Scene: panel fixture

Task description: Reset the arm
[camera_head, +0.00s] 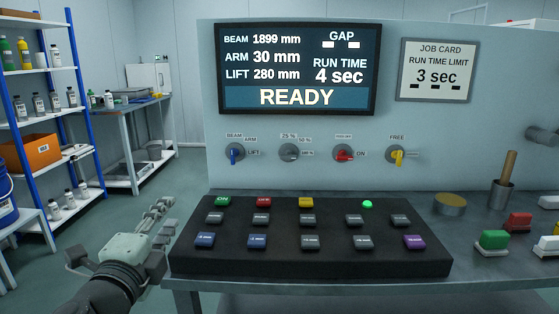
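The display (297,70) on the grey panel reads BEAM 1899 mm, ARM 30 mm, LIFT 280 mm, RUN TIME 4 sec and READY. Below it are a blue selector knob (235,153) labelled BEAM, ARM and LIFT, a grey knob (289,152), a red knob (344,154) and a yellow knob (396,154) near FREE. A black button box (310,263) on the bench carries several coloured buttons and a lit green lamp (367,204). My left gripper (169,214) is open and empty, left of the box and apart from it. My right gripper is not in view.
A job card (437,70) reads RUN TIME LIMIT 3 sec. At right on the bench (471,237) are a brass-topped disc (450,203), a cup with a wooden handle (501,194), and green (493,240) and red (518,221) blocks. Shelves (50,115) stand at far left.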

